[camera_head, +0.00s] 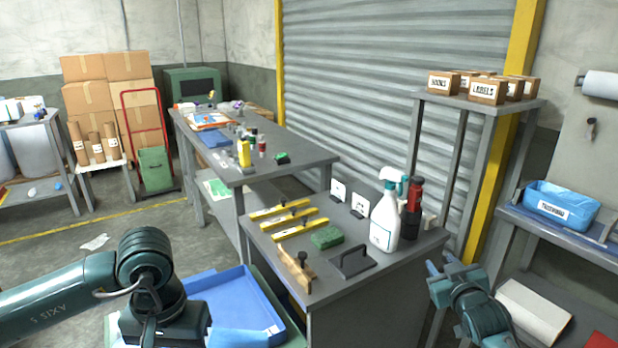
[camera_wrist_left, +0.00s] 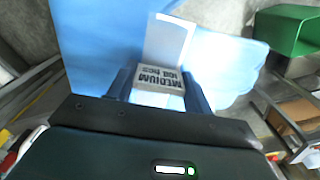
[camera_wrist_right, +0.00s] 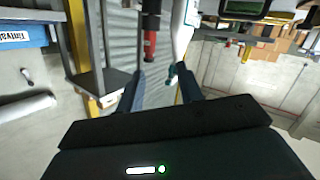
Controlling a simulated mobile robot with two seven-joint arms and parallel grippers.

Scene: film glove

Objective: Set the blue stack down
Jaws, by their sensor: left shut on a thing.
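In the left wrist view my left gripper (camera_wrist_left: 158,84) is shut on the blue stack (camera_wrist_left: 215,62), a pale blue, glove-like bundle. A grey-white band marked MEDIUM 100 pcs (camera_wrist_left: 160,79) sits between the fingers. In the head view my left arm's wrist is at the lower left, in front of a shallow blue tray (camera_head: 262,318); its fingertips and the stack cannot be made out there. Whether the stack touches anything beneath is unclear. My right gripper (camera_head: 446,268) is open and empty, right of the near workbench; its spread fingers also show in the right wrist view (camera_wrist_right: 160,88).
The near workbench (camera_head: 375,283) carries a spray bottle (camera_head: 385,222), yellow-edged bars, a green sponge (camera_head: 326,237) and a black-handled tool (camera_head: 351,262). A shelf with small boxes (camera_head: 487,90) stands behind. A blue bin (camera_head: 562,203) is at the right. A green box (camera_wrist_left: 290,30) shows in the left wrist view.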

